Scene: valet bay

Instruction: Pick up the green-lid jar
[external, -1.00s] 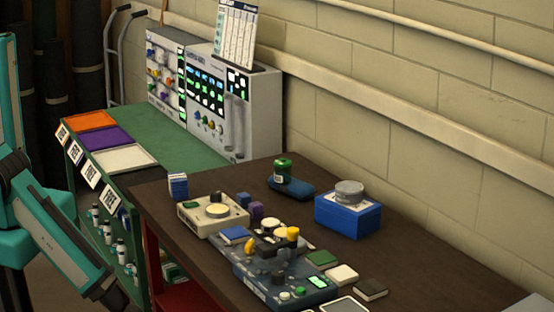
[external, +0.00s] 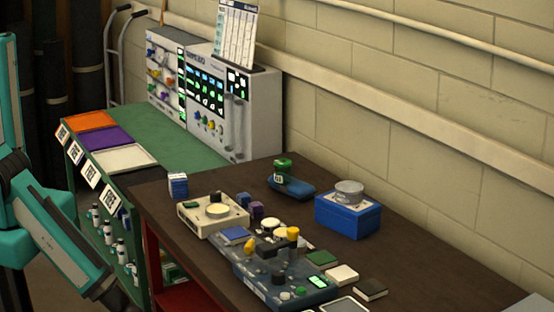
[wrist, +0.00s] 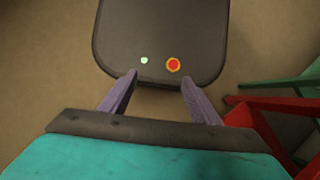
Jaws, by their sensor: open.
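The green-lid jar (external: 282,171) stands upright on the dark brown table in the external view, on or right against a small blue pad (external: 294,188). It has a dark body with a white label. My gripper (wrist: 157,82) shows in the wrist view with its two purple-grey fingers apart and nothing between them. Below the fingers are the floor and a dark rounded panel with a red button and a small green light. The jar is not in the wrist view. In the external view my arm is at the left edge, away from the table, and the fingers are out of frame.
A blue box (external: 347,215) with a grey round tin (external: 349,191) on it stands right of the jar. A cream scale (external: 196,220) and a cluttered dark tray (external: 250,278) lie in front. A green bench (external: 165,142) with coloured trays stands left. Red table framing shows near my gripper.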

